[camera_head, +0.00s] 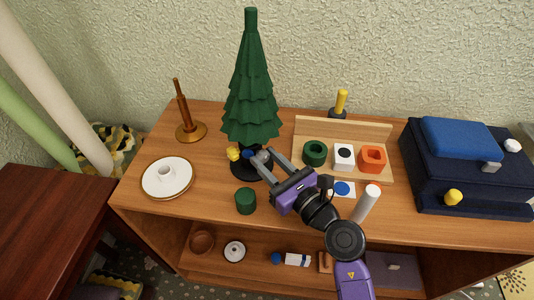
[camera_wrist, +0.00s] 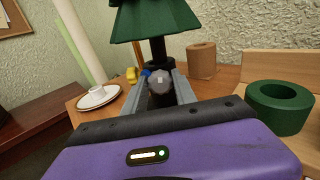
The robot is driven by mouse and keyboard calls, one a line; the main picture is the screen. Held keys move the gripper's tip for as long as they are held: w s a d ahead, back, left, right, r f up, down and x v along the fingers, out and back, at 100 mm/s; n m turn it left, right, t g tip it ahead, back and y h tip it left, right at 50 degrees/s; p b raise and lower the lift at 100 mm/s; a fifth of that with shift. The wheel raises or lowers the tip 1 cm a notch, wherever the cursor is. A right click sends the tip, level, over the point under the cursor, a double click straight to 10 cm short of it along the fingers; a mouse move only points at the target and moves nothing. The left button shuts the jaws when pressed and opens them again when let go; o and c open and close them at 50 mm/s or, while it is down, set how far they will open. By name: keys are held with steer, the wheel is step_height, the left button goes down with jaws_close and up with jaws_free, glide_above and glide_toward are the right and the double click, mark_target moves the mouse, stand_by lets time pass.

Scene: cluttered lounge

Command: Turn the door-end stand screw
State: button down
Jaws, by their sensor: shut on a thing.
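The green toy tree (camera_head: 250,90) stands upright in a dark round stand (camera_head: 243,172) on the wooden cabinet top. The stand carries a yellow screw knob (camera_head: 233,154), a blue one (camera_head: 248,154) and a grey one (camera_head: 263,157). My gripper (camera_head: 266,160) reaches in from the lower right and is shut on the grey knob. In the wrist view the grey knob (camera_wrist: 161,87) sits between the two fingers, with the yellow knob (camera_wrist: 131,75) and blue knob (camera_wrist: 146,72) behind it to the left. The shank of the grey screw is hidden. Which knob faces the door I cannot tell.
A dark green cylinder (camera_head: 245,201) stands just in front of the stand. A white plate (camera_head: 167,178) lies left, near a brown peg stand (camera_head: 190,130). A wooden rack (camera_head: 342,130) with green, white and orange blocks is right of my gripper. Dark blue cases (camera_head: 465,180) fill the far right.

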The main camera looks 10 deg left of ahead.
steer(key=m+p, duration=0.4)
steer(key=p, duration=0.1)
steer(key=shift+r+m, duration=0.25)
steer(key=shift+m, duration=0.05)
steer(key=m+p, duration=0.5)
steer(key=shift+d+m, duration=0.1)
steer(key=shift+m, duration=0.2)
steer(key=m+p, duration=0.4)
steer(key=m, duration=0.1)
steer(key=shift+f, duration=0.15)
steer(key=shift+f+m+p, duration=0.2)
steer(key=shift+m+p, duration=1)
steer(key=shift+m, duration=1)
steer(key=c, duration=1)
jaws_free()
